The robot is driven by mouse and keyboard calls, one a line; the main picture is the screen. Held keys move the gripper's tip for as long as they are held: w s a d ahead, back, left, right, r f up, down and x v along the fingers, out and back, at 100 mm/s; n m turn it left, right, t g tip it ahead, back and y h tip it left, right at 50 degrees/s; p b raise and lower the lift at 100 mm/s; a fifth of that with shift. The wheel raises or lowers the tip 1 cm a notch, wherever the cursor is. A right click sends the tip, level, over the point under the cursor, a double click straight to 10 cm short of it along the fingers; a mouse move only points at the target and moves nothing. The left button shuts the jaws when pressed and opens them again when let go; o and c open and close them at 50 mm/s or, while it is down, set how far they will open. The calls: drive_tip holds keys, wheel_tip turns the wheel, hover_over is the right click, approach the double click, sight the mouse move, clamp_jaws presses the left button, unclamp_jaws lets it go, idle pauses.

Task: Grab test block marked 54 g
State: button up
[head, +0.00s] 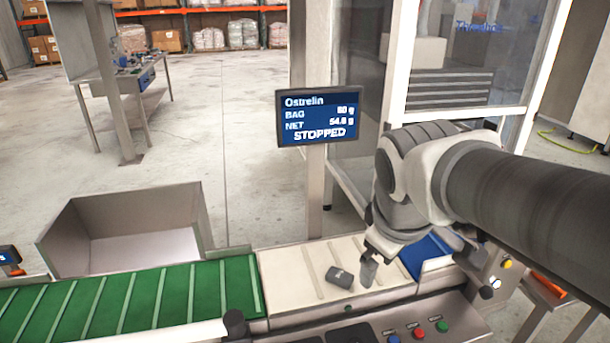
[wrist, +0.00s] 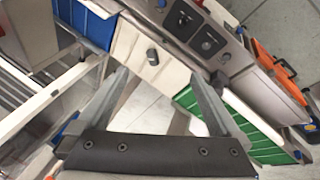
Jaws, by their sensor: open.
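A small dark grey cylindrical block (head: 340,277) lies on its side on the cream belt section (head: 285,270). Its marking is too small to read. It also shows in the wrist view (wrist: 152,56), lying on the pale belt beyond my fingertips. My gripper (head: 368,262) is above the belt, just right of the block in the head view. In the wrist view my gripper (wrist: 168,88) has its fingers wide apart with nothing between them.
A green ribbed belt (head: 130,300) adjoins on the left and a blue belt (head: 425,255) on the right. A display (head: 320,117) reads "Ostrelin", "STOPPED" and a net of about 54.6 g. A metal bin (head: 130,230) stands behind the green belt. A button panel (head: 420,325) lines the front.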

drive_tip(key=w+a+f+n+h+b, duration=0.1)
drive_tip(key=w+f+n+b, duration=0.3)
drive_tip(key=w+f+n, duration=0.55)
drive_tip(key=n+g+b, duration=0.1)
drive_tip(key=n+b, duration=0.2)
drive_tip(key=n, duration=0.9)
approach(340, 275)
drive_tip(key=f+b, duration=0.3)
drive_tip(key=b, duration=0.1)
drive_tip(key=shift+w+f, duration=0.15)
drive_tip(key=shift+w, duration=0.1)
drive_tip(key=shift+w+d+b+x, duration=0.15)
drive_tip(key=shift+b+x, duration=0.4)
drive_tip(key=shift+x, duration=1)
drive_tip(key=shift+w+d+b+x, duration=0.15)
drive_tip(key=shift+b+x, duration=0.4)
drive_tip(key=shift+x, duration=0.95)
drive_tip(key=shift+r, duration=0.25)
drive_tip(key=c, duration=1.1)
